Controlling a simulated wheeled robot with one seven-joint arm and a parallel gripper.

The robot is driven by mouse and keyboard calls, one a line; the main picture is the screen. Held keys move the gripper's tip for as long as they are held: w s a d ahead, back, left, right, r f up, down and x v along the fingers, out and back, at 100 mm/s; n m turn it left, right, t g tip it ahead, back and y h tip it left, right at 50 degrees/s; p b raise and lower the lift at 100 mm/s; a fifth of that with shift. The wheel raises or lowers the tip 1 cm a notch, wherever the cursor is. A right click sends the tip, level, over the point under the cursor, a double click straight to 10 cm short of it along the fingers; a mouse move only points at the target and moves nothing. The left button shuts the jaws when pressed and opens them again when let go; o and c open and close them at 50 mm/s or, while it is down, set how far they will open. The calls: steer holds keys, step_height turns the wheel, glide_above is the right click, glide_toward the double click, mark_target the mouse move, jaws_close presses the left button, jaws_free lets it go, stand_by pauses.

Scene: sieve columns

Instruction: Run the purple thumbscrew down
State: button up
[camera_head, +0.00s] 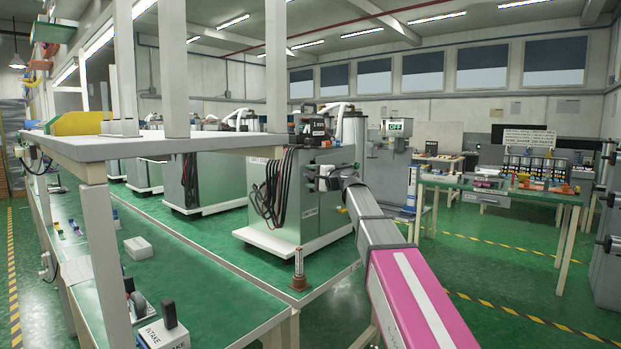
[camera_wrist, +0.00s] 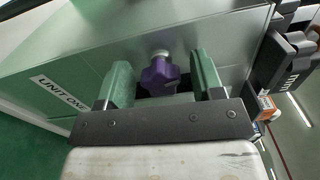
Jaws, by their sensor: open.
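The purple thumbscrew (camera_wrist: 159,78) shows in the wrist view as a lobed knob with a pale metal stud at its top, by the edge of a green cabinet (camera_wrist: 60,97) labelled UNIT ONE. My gripper (camera_wrist: 163,85) is open, with one green finger on each side of the knob and a visible gap on both sides. The lower part of the knob is partly hidden behind the gripper's dark crossbar. In the head view my gripper (camera_head: 328,178) is at the upper right side of the nearest cabinet (camera_head: 310,195); the thumbscrew cannot be made out there.
Black cables (camera_head: 271,190) hang on the nearest cabinet's front. A dark device (camera_wrist: 288,60) stands right of the fingers in the wrist view. A small brown-based post (camera_head: 299,272) stands on the green bench. A table with equipment (camera_head: 500,190) is at the right.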

steer(key=v, duration=1)
steer(key=shift+s+d, duration=0.2)
steer(key=s+d+f+n+g+h, duration=0.1)
steer(key=s+f+g+h, duration=0.15)
steer(key=f, duration=0.75)
steer(key=s+d+f+n+g+h, duration=0.1)
steer(key=s+d+f+n+h, duration=0.15)
steer(key=f, duration=0.75)
steer(key=s+d+f+g+h, duration=0.1)
steer(key=s+f+g, duration=0.15)
steer(key=f, duration=0.85)
steer(key=s+d+f+n+g+h, duration=0.2)
steer(key=s+d+f+h, duration=0.2)
steer(key=s+f, duration=0.6)
steer(key=s+d+f+n+g+h, duration=0.3)
steer(key=s+d+f, duration=0.4)
steer(key=s+f, duration=0.3)
step_height(320, 180, down, 3)
steer(key=shift+s+r+h, duration=0.15)
steer(key=shift+s+h, duration=0.15)
steer(key=shift+h, duration=0.3)
